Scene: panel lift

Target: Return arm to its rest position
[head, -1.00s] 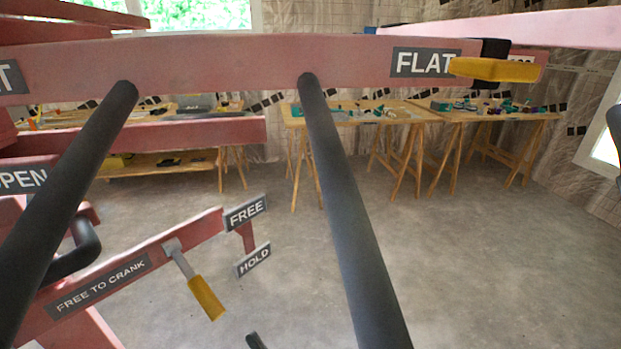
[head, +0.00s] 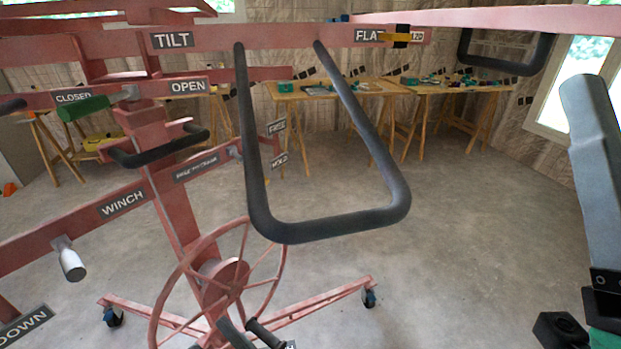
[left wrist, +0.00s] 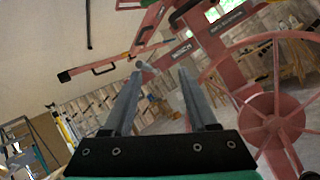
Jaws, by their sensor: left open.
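My left gripper (left wrist: 160,76) shows in the left wrist view with its two grey fingers apart and nothing between them. The panel lift's red wheel (left wrist: 275,108) is to the right of the fingers there, apart from them. In the head view one grey finger of my right gripper (head: 597,180) stands at the right edge, in front of the bare floor. Its other finger is not clearly seen, and nothing is seen held. The red panel lift's wheel (head: 215,285) and black U-shaped bar (head: 330,228) fill the middle.
A green handle (head: 84,108) is near CLOSED, and a grey handle (head: 70,262) near WINCH. Work tables (head: 345,88) stand at the back. Bare floor (head: 460,240) lies right of the lift.

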